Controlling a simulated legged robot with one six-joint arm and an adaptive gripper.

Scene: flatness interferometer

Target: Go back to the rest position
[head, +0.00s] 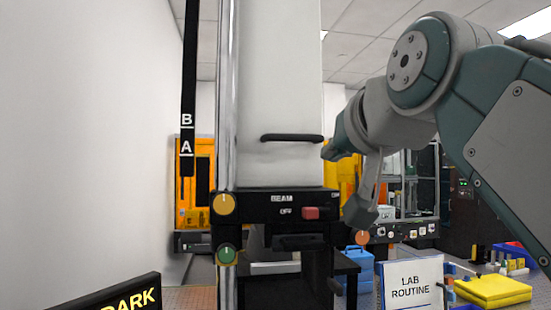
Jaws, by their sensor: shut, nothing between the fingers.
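My arm comes in from the right edge and folds down beside the tall white interferometer column (280,90). My gripper (360,212) is at the lower end of the arm, just right of the black beam panel (262,222). It is shut and holds nothing. I cannot tell from this view how far it stands from the panel. The panel carries a red switch (311,213) under the BEAM label, with OFF marked to its left. A black handle bar (291,138) crosses the column above it.
A rail left of the column carries an orange knob (224,203) and a green knob (226,253). A LAB ROUTINE sign (413,283), a blue box (361,270) and a yellow stack (493,290) are at lower right. A black PARK sign (112,297) is at lower left.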

